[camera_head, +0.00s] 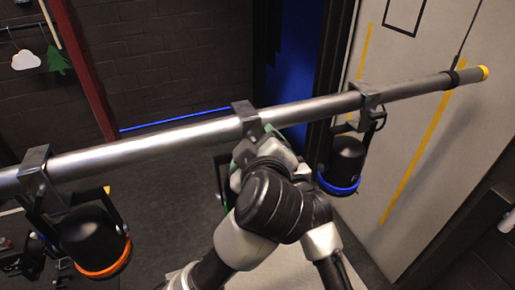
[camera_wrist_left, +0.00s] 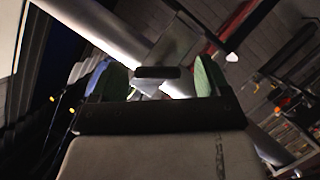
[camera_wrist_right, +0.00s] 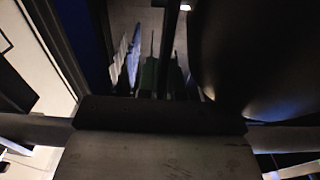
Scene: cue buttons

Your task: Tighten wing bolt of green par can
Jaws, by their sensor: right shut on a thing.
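The green par can hangs from the middle clamp (camera_head: 245,117) on the pipe. My arms mostly hide it in the head view; part of a dark yoke (camera_head: 222,178) shows beside them. My left gripper (camera_wrist_left: 158,84) has its green-padded fingers apart, just below the pipe and clamp, with a small dark piece showing between them. I cannot clearly make out the wing bolt. My right gripper (camera_wrist_right: 156,76) is shut on what looks like a thin dark bar of the can's yoke. A large dark rounded body (camera_wrist_right: 260,55), probably the can, fills the right of that view.
The metal pipe (camera_head: 150,142) crosses the head view, rising to the right to a yellow end cap. An orange-rimmed can (camera_head: 92,240) hangs at left and a blue-rimmed can (camera_head: 347,160) hangs close to the right of my arms. Dark floor lies below.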

